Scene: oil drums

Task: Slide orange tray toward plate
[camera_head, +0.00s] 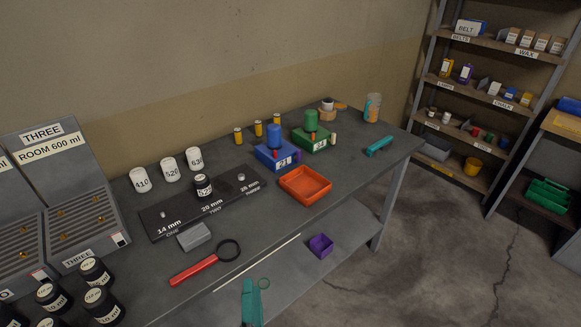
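The orange tray (305,197) is a shallow, empty, square-rimmed tray on the grey bench, right of the middle of the view. The dark plate (178,223) lies to its left, marked 14 mm, 20 mm and 28 mm. A small gap of bare bench separates the tray from the plate's right end. A black jar (203,188) with a white label stands on the plate near its 20 mm mark, and small metal pieces sit near the other marks. I see no part that I can make out as my gripper.
Blue (277,155) and green (312,139) blocks stand behind the tray. A grey block (194,236) and red-handled magnifier (205,267) lie in front of the plate. A teal tool (380,146) lies right of the tray. An unclear teal object (252,303) is at the bottom edge.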

